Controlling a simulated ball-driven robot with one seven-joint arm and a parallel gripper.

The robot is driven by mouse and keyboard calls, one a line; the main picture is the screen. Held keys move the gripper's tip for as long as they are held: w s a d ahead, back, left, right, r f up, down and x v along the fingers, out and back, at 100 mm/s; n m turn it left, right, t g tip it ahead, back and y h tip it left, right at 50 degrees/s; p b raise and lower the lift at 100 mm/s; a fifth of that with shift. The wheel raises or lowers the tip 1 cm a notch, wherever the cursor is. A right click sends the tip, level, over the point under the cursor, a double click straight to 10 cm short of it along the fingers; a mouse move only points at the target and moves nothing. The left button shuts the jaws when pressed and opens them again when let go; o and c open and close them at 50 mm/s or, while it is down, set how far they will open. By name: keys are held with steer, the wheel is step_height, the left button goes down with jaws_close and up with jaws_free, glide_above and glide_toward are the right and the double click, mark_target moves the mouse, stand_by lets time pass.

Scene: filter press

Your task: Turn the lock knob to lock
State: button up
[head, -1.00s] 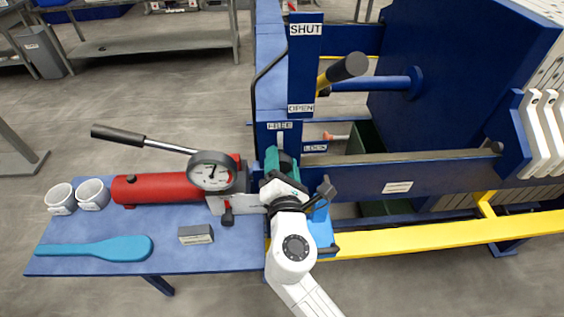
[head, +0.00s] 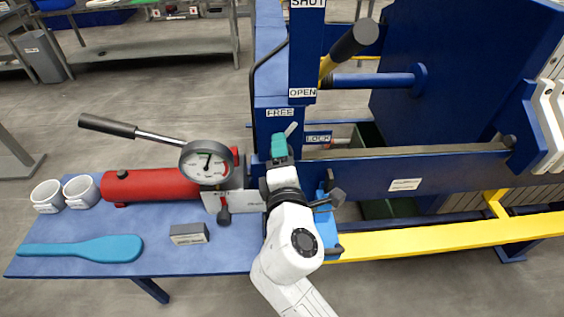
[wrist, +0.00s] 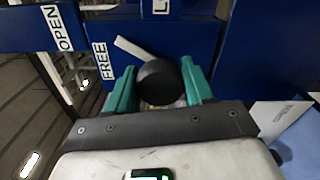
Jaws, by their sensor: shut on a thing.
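The lock knob (wrist: 160,82) is a round black knob on the blue panel, between the two green fingers of my gripper (wrist: 161,92) in the wrist view. My gripper is shut on it. A pale pointer (wrist: 134,50) sticks out from the knob, between the FREE label (wrist: 103,61) and the LOCK label (wrist: 161,5). In the head view my gripper (head: 280,148) is at the panel, between the FREE label (head: 280,112) and the LOCK label (head: 317,138). The pointer tip (head: 291,129) shows above the fingers, but they hide the knob there.
A red hydraulic pump (head: 150,184) with a dial gauge (head: 206,162) and long handle stands to the left. A black-ended lever (head: 352,40) rises above the OPEN label. A blue paddle (head: 90,249), white cups and a grey block (head: 189,234) lie on the blue bench.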

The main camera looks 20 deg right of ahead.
steer(key=m+b, duration=0.1)
steer(key=m, duration=0.1)
steer(key=m+b, duration=0.1)
steer(key=b, duration=0.1)
steer(key=m+b, duration=0.2)
steer(key=shift+d+f+m, duration=0.1)
steer(key=shift+f+m, duration=0.2)
steer(key=shift+f, duration=0.05)
steer(key=m+b, duration=0.4)
steer(key=m, duration=0.1)
steer(key=shift+m, duration=0.4)
steer(key=o, duration=1)
steer(key=shift+r, duration=0.15)
steer(key=b+v, duration=0.1)
steer(key=v, duration=1)
steer(key=shift+r+b, duration=0.1)
steer(key=shift+b, duration=0.2)
